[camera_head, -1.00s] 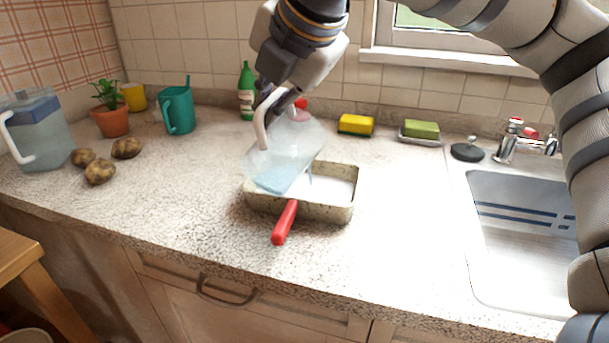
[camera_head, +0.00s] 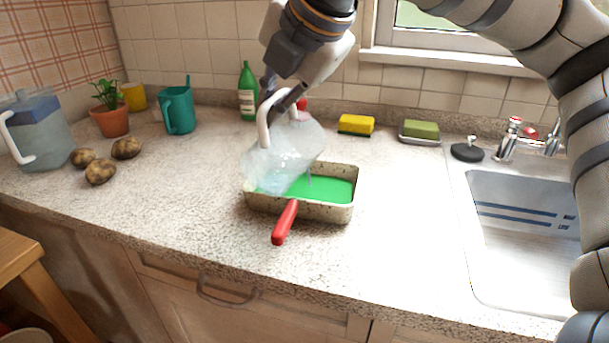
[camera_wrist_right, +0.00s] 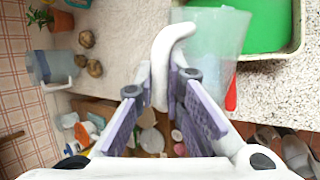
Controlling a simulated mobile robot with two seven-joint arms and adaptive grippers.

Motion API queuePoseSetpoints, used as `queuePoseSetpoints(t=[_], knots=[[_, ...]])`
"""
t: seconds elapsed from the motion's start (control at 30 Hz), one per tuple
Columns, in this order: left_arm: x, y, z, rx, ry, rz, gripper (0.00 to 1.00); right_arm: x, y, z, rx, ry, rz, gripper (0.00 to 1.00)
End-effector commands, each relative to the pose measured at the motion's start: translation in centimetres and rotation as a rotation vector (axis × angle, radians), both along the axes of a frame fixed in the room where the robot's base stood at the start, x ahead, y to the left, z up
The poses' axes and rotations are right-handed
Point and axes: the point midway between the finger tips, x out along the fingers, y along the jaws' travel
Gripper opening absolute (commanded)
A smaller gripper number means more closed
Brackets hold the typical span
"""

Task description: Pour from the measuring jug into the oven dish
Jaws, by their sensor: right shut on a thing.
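The clear measuring jug (camera_head: 285,160) is tilted over the left part of the oven dish (camera_head: 328,212), spout side down, with little liquid visible inside. A thin stream shows near its lip (camera_head: 309,178). The rectangular, speckled metal dish holds bright green liquid (camera_head: 330,188), also seen in the wrist view (camera_wrist_right: 265,22). My right gripper (camera_head: 272,98) is shut on the jug's white handle (camera_head: 263,122); the wrist view shows the handle (camera_wrist_right: 161,72) between the fingers and the jug wall (camera_wrist_right: 215,45) beside it. My left gripper is in neither view.
A red handle (camera_head: 285,222) sticks out in front of the dish. A green bottle (camera_head: 247,92) and a yellow sponge (camera_head: 356,125) stand behind. A teal watering can (camera_head: 178,110), several potatoes (camera_head: 100,172) and a pitcher (camera_head: 42,135) are left; the sink (camera_head: 525,230) is right.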

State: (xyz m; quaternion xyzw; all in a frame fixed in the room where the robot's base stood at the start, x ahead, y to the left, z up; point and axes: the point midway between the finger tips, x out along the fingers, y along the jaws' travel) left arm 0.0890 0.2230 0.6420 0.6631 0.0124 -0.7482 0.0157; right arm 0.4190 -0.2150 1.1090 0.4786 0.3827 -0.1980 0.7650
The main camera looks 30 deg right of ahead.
Motion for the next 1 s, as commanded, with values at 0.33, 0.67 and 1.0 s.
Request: queuePoseSetpoints(t=[0.33,0.67,1.0], knots=[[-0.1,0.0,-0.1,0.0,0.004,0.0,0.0,0.2,-0.3,-0.3,0.03,0.018,0.0,0.0],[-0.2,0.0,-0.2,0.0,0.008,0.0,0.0,-1.5,3.7,-0.7,-0.31,-0.141,0.01,0.0],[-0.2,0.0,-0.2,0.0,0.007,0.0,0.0,-2.4,5.8,-1.5,-0.542,-0.238,0.009,0.0]])
